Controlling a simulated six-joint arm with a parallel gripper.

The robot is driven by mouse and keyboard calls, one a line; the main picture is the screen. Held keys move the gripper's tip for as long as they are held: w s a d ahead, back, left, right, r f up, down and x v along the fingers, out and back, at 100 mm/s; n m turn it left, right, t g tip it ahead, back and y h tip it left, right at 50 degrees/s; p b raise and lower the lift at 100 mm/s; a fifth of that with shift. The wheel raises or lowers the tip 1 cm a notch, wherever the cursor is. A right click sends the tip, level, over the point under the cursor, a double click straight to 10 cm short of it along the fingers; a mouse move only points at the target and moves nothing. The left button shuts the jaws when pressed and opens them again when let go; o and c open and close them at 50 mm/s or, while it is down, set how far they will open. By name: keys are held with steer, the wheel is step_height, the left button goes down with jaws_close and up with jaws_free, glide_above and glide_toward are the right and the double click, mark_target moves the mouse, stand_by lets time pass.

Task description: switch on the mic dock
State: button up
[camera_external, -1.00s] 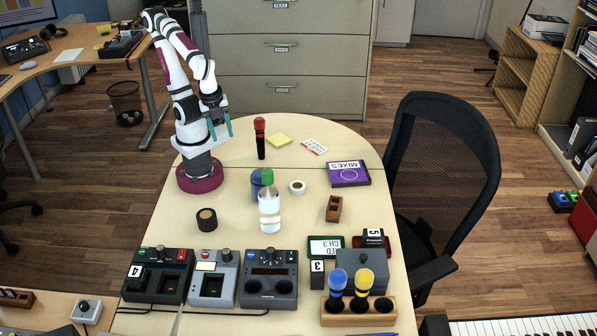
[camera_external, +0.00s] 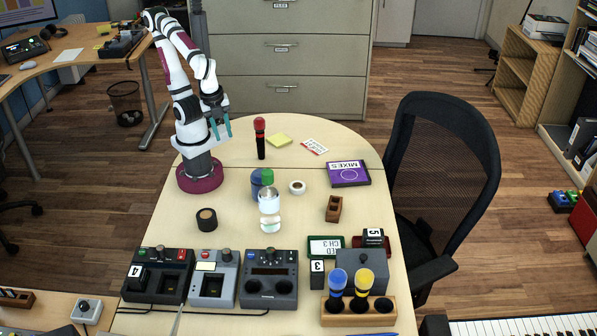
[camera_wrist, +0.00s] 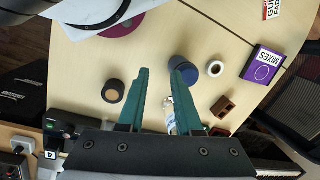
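Three control boxes stand in a row at the table's front left: a black one with red and green buttons and a "4" block (camera_external: 158,275), a grey one with a small lit screen (camera_external: 213,278), and a dark one with two round wells and knobs (camera_external: 268,279). The two-well box looks like the mic dock, but no label confirms it. My gripper (camera_external: 222,137) is raised at the back left, over the table and far from the boxes. In the wrist view, my gripper (camera_wrist: 160,66) is open, with nothing between its fingers.
A black round can (camera_external: 207,220) stands behind the boxes. A red-headed microphone (camera_external: 260,139) stands upright. A wooden rack (camera_external: 345,310) holds blue- and yellow-headed microphones.

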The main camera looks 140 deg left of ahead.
steer(key=w+r+n, duration=0.1)
steer(key=w, duration=0.2)
steer(key=w+r+n, duration=0.1)
steer(key=w, duration=0.2)
steer(key=w+d+r+n, duration=0.1)
steer(key=w, duration=0.2)
steer(key=shift+w, duration=0.15)
jaws_close()
steer(key=w+d+f+n, duration=0.1)
steer(key=w+d+n, duration=0.2)
steer(key=w, duration=0.6)
steer(key=w+d+f+n+t, duration=0.1)
steer(key=w+d+f+n, duration=0.1)
steer(key=w, duration=0.7)
steer(key=w+d+f+n+t+y, duration=0.1)
steer(key=w+d+n, duration=0.3)
steer(key=w, duration=0.5)
steer(key=shift+f+n, duration=0.2)
steer(key=shift+n, duration=0.9)
steer(key=shift+d, duration=0.1)
